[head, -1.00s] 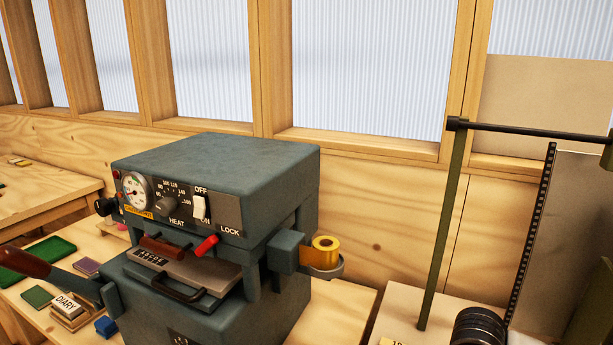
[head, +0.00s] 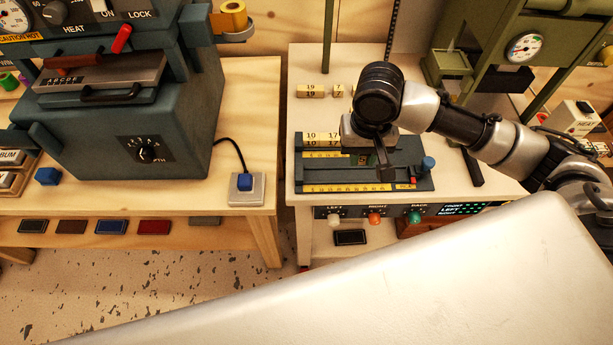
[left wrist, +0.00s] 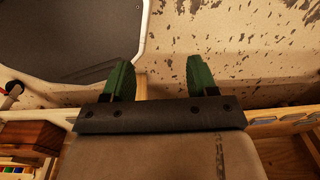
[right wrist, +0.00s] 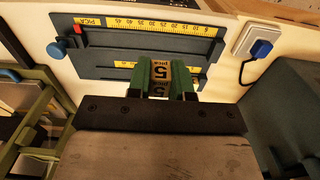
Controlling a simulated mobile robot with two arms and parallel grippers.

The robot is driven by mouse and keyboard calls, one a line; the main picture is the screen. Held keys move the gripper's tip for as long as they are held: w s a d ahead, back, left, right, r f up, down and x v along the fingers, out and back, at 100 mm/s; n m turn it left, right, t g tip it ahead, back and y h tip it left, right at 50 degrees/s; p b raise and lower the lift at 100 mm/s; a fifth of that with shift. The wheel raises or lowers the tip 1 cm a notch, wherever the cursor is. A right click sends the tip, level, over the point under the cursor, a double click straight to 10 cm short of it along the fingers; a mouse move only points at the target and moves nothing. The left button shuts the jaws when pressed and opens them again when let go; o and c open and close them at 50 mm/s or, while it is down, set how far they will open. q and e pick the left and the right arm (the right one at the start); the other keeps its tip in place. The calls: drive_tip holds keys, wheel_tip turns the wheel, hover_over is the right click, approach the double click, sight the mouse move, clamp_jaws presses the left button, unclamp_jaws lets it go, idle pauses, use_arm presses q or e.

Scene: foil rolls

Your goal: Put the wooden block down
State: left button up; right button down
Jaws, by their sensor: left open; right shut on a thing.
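The wooden block (right wrist: 160,72), marked 5, is between the green fingers of my right gripper (right wrist: 168,82), which is shut on it. In the head view my right gripper (head: 376,162) points down over the dark slotted tray with yellow scales (head: 388,177); the wrist hides part of the tray. I cannot tell whether the block touches the tray. Other numbered wooden blocks (head: 321,139) stand at the tray's left end. My left gripper (left wrist: 158,80) is open and empty in the left wrist view, with the floor beyond it.
More numbered blocks (head: 312,91) lie on the bench behind the tray. A dark hot press (head: 130,135) stands on the left table. A green machine with a gauge (head: 522,47) is at the back right.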

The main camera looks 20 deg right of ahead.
drive_tip(key=w+a+f, duration=0.3)
drive_tip(key=a, duration=0.1)
drive_tip(key=w+a+f, duration=0.4)
drive_tip(key=shift+p, duration=0.3)
drive_tip(key=shift+w+f, duration=0.1)
drive_tip(key=shift+f, duration=0.15)
wheel_tip(320, 180, down, 3)
drive_tip(key=shift+d+r, duration=0.1)
drive_tip(key=shift+r, duration=0.1)
drive_tip(key=shift+f, duration=0.5)
use_arm(q)
drive_tip(key=d, duration=0.1)
drive_tip(key=w+d+r, duration=0.1)
drive_tip(key=d, duration=0.1)
drive_tip(key=shift+w+r, duration=0.1)
drive_tip(key=shift+w, duration=0.1)
drive_tip(key=shift+d, duration=0.1)
drive_tip(key=shift+r+p, duration=0.1)
drive_tip(key=shift+p, duration=0.2)
use_arm(e)
drive_tip(key=shift+f, duration=0.25)
